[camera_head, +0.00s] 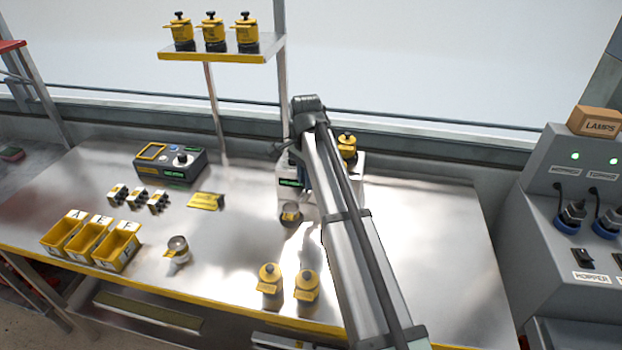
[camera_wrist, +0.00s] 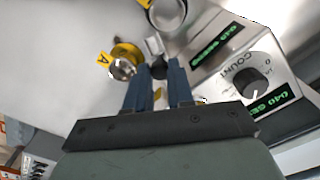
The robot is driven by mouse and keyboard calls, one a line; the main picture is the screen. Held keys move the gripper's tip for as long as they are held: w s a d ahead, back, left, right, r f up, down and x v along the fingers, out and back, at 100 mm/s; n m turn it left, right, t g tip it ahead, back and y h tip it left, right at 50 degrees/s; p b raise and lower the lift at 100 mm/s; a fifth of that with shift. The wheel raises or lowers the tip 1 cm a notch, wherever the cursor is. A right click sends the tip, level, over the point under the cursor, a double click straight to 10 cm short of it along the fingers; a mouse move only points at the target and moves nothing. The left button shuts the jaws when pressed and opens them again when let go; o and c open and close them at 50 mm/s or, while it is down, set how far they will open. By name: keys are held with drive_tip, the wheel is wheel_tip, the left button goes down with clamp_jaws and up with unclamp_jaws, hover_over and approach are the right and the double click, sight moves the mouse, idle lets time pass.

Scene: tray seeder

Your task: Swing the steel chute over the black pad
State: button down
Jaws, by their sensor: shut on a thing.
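My gripper (camera_wrist: 158,78) has its two blue fingers closed around a small black knob (camera_wrist: 158,68) in the wrist view. A short pale metal piece (camera_wrist: 152,45) shows just beyond the knob; I take it as part of the steel chute, most of which is hidden. In the head view my arm covers the gripper and the chute at the white seeder (camera_head: 286,200). A steel cup (camera_head: 290,208) stands on the dark round pad (camera_head: 289,223) in front of the seeder. The cup's rim shows at the top of the wrist view (camera_wrist: 167,14).
A yellow-lidded canister (camera_head: 347,146) sits on the seeder. Two more (camera_head: 269,280) stand at the table's front edge. The table's right part is clear.

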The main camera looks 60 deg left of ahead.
drive_tip(key=shift+s+a+m, duration=0.1)
drive_tip(key=shift+a+m, duration=0.3)
drive_tip(key=shift+m, duration=0.55)
drive_tip(key=shift+s+a+m, duration=0.1)
drive_tip(key=shift+a+m, duration=0.3)
drive_tip(key=shift+m, duration=0.55)
drive_tip(key=c, duration=1)
unclamp_jaws()
wheel_tip(320, 180, up, 14)
drive_tip(key=shift+f, duration=0.1)
drive_tip(key=shift+w, duration=0.1)
